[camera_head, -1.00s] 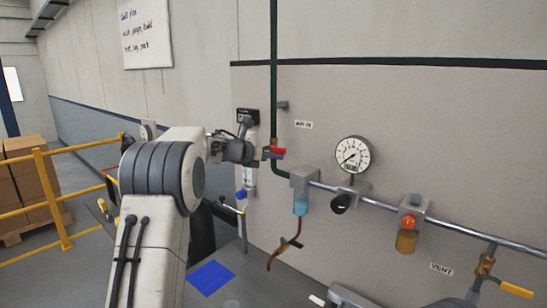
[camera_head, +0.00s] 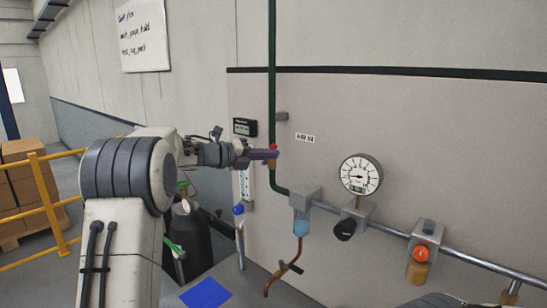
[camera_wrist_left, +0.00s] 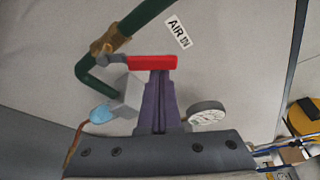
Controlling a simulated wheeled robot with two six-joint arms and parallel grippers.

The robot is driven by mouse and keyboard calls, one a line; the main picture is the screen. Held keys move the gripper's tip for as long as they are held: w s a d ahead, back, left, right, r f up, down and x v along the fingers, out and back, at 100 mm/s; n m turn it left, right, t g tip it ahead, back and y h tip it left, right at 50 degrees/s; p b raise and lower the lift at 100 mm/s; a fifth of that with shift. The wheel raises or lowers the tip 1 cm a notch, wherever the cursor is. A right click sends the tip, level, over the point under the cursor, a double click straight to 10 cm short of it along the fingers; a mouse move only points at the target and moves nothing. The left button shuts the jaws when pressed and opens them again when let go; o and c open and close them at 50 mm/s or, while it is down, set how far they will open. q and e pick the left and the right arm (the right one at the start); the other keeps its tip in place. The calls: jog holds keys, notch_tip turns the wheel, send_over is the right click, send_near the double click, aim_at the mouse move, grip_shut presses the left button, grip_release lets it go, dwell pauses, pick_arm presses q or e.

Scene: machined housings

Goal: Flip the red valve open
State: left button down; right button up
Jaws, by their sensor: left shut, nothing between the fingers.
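The red valve handle (camera_head: 274,147) is on the green vertical pipe (camera_head: 272,80), and mostly hidden behind my left gripper in the head view. In the left wrist view the red handle (camera_wrist_left: 152,62) lies level across the picture, at an angle to the pipe, with its brass body (camera_wrist_left: 110,42) at the left. My left gripper (camera_head: 272,154) is shut and empty. In the left wrist view its purple-grey fingertips (camera_wrist_left: 159,76) are at the handle's underside near its free end. They look in contact with it. My right gripper is not in view.
A round gauge (camera_head: 361,174) with its needle pointing left sits on a silver pipe (camera_head: 470,261) to the right. An "AIR IN" label (camera_head: 305,138) is beside the valve. A dark gas cylinder (camera_head: 190,235) and yellow railing (camera_head: 45,190) stand at the left.

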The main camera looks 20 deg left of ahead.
pick_arm(q)
jog(key=a+n, duration=0.1)
jog(key=a+r+n+h, duration=0.1)
jog(key=n, duration=0.1)
jog(key=w+a+n, duration=0.1)
jog(key=shift+w+a+r+n+t+h, duration=0.1)
jog(key=shift+r+n+t+h, duration=0.2)
jog(key=shift+r+t, duration=0.1)
jog(key=shift+w+a, duration=0.1)
dwell(0.4)
jog(key=s+d+b, duration=0.2)
jog(key=d+b, duration=0.2)
jog(key=b+v, duration=0.3)
jog(key=v, duration=0.7)
jog(key=shift+a+f, duration=0.2)
jog(key=shift+a, duration=0.05)
